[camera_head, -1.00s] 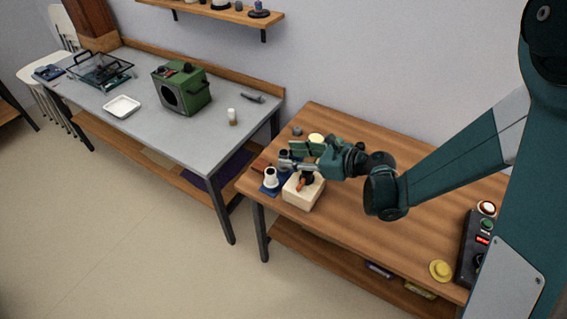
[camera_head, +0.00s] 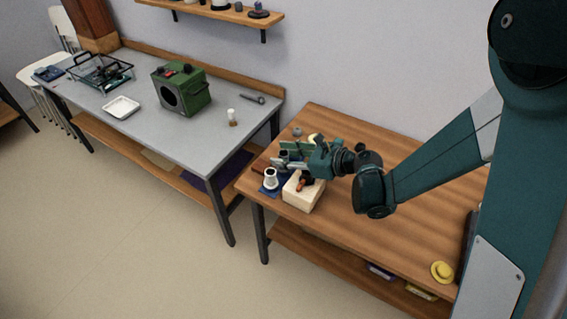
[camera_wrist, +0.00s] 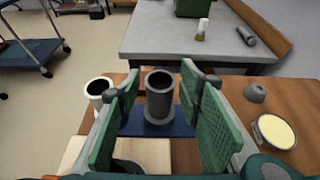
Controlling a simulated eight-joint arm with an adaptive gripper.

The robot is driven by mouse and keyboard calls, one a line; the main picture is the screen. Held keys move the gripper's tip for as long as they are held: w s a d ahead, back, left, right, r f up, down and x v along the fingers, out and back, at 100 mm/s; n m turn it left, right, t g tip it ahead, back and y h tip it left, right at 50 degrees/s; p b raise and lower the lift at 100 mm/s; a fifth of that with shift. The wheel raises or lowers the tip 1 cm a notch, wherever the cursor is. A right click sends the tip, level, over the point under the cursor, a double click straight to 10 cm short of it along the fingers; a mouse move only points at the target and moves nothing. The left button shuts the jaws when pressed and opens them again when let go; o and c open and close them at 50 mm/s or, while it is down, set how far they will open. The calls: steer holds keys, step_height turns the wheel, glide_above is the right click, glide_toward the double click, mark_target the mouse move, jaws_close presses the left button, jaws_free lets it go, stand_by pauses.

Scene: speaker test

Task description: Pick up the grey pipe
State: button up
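In the wrist view the grey pipe (camera_wrist: 160,98) is a dark grey upright hollow cylinder with a wider foot. It stands on a blue mat (camera_wrist: 185,130). My gripper (camera_wrist: 160,80) is open, with one green ribbed finger on each side of the pipe. There are gaps between the pipe and both fingers. I cannot tell exactly how far the fingertips reach along it. In the head view my gripper (camera_head: 296,155) is low over the wooden table's far left part, and it largely hides the pipe.
A white pipe (camera_wrist: 98,92) stands left of the grey one, outside the left finger. A pale block (camera_head: 303,190) with an orange-handled thing is in front. A small grey piece (camera_wrist: 256,92) and a pale yellow round (camera_wrist: 274,131) lie to the right. The wooden table's (camera_head: 390,240) front is mostly clear.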

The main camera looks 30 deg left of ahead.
steer(key=c, duration=0.8)
steer(key=shift+r, duration=0.15)
steer(key=shift+r+p, duration=1.35)
steer(key=shift+r, duration=3.5)
